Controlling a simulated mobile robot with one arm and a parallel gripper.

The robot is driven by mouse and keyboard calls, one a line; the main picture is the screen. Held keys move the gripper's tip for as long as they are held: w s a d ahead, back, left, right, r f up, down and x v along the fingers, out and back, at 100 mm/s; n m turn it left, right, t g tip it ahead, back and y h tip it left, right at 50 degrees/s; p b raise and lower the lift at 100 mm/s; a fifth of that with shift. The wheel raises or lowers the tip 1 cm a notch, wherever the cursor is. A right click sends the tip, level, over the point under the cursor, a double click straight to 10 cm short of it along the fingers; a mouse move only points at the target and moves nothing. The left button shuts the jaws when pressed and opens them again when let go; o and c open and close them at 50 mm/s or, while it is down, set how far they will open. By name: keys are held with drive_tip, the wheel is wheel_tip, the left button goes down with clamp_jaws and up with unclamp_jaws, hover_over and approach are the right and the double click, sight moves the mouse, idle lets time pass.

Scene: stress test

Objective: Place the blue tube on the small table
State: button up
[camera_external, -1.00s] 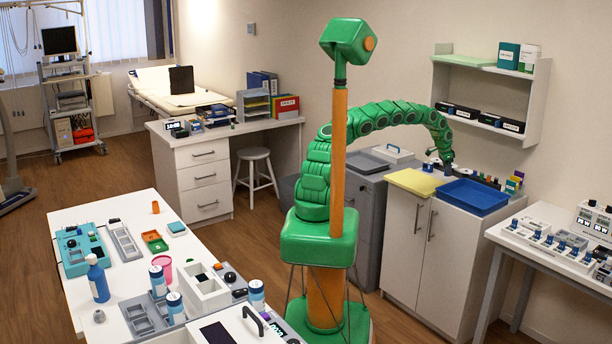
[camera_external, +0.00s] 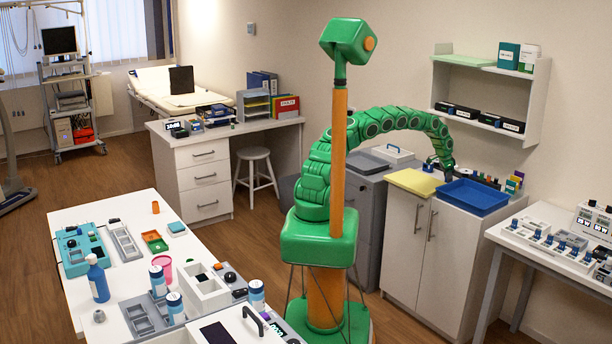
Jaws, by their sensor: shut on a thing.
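My gripper (camera_external: 446,174) is at the end of my green arm, over the back of the white cabinet top (camera_external: 463,212), just behind the blue tray (camera_external: 474,196). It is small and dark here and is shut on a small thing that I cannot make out. I cannot pick out the blue tube with certainty. A white table (camera_external: 503,238) with grey legs stands at the right and bears several small devices. A round white stool (camera_external: 254,153) stands by the rear desk.
A yellow pad (camera_external: 415,182) lies left of the blue tray. Small coloured boxes (camera_external: 514,181) stand at the cabinet's right end, under a wall shelf (camera_external: 488,128). A long white table (camera_external: 120,215) crowded with lab items is at the front left. Open wooden floor lies between.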

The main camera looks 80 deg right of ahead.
drive_tip(key=shift+f, duration=0.15)
drive_tip(key=o, duration=1.1)
drive_tip(key=v, duration=1.2)
